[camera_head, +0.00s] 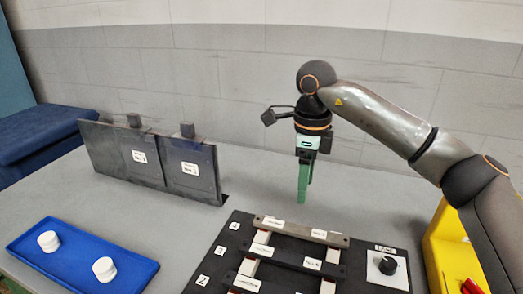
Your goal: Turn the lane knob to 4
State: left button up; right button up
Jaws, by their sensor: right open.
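The lane knob (387,265) is a black round dial on a white plate under a small label reading LANE, at the right side of a black board (222,262). Its pointer setting is too small to read. My right gripper (304,203) points down with its green fingers above the far edge of the board, left of and farther back than the knob. It is open and touches nothing that I can see. The fingers overlap in this view. My left gripper is not in view.
A labelled rack (292,258) of bars lies on the board. A blue tray (130,281) with two white round pieces lies front left. Dark upright panels (150,165) stand behind it. A yellow bin (440,240) is at right. Grey table is clear around the gripper.

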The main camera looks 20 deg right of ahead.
aim_at(388, 266)
jog(key=k+j, duration=0.65)
jog(key=k, duration=0.25)
